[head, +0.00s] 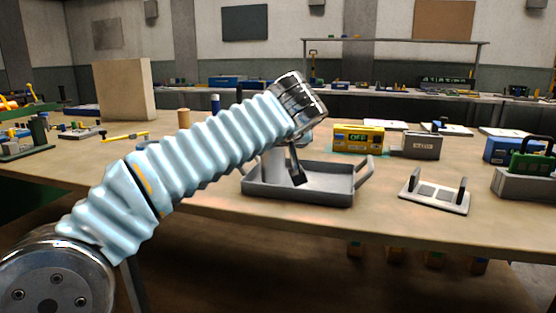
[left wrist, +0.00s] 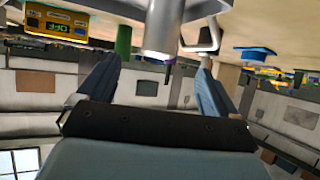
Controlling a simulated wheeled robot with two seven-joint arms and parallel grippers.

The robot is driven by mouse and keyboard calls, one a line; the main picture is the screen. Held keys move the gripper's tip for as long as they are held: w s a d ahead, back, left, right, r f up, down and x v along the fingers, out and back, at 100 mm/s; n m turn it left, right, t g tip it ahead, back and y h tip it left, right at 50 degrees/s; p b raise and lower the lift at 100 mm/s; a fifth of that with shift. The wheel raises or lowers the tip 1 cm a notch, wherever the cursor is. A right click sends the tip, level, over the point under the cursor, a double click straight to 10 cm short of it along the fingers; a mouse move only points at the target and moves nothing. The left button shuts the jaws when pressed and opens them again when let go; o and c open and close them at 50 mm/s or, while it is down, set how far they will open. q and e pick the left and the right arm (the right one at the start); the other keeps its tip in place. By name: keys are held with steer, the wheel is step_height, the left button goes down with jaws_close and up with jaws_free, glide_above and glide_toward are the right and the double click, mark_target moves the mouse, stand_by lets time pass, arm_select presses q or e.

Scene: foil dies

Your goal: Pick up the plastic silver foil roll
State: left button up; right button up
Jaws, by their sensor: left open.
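A plain silver-grey cylinder, which looks like the foil roll (head: 273,163), stands upright in a grey tray (head: 322,197) in the head view, partly hidden behind my left wrist. In the left wrist view, which is upside down, the silver roll (left wrist: 163,28) comes down from the top edge between the fingertips. My left gripper (head: 297,178) reaches down over the tray, with only a dark finger showing. In the left wrist view, my left gripper (left wrist: 160,66) is open, with its fingers apart on both sides of the roll. I cannot tell whether either touches it. My right gripper is not in view.
The tray has raised handles (head: 365,170). A yellow device with a green display (head: 358,139) stands behind it. A white plate with two black uprights (head: 435,194) lies to the right. A tan box (head: 124,90) stands at the back left. The table front right of the tray is clear.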

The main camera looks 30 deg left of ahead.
mark_target(273, 162)
arm_select(q)
steer(key=p+x, duration=0.3)
steer(key=x, duration=0.8)
steer(key=shift+w+a+f, duration=0.1)
steer(key=shift+w+a, duration=0.1)
steer(key=shift+w, duration=0.05)
steer(key=shift+w+a+f, duration=0.15)
steer(key=shift+w+f, duration=0.1)
steer(key=shift+c, duration=0.2)
steer(key=c, duration=1)
steer(key=shift+c, duration=0.8)
steer(key=shift+r, duration=0.1)
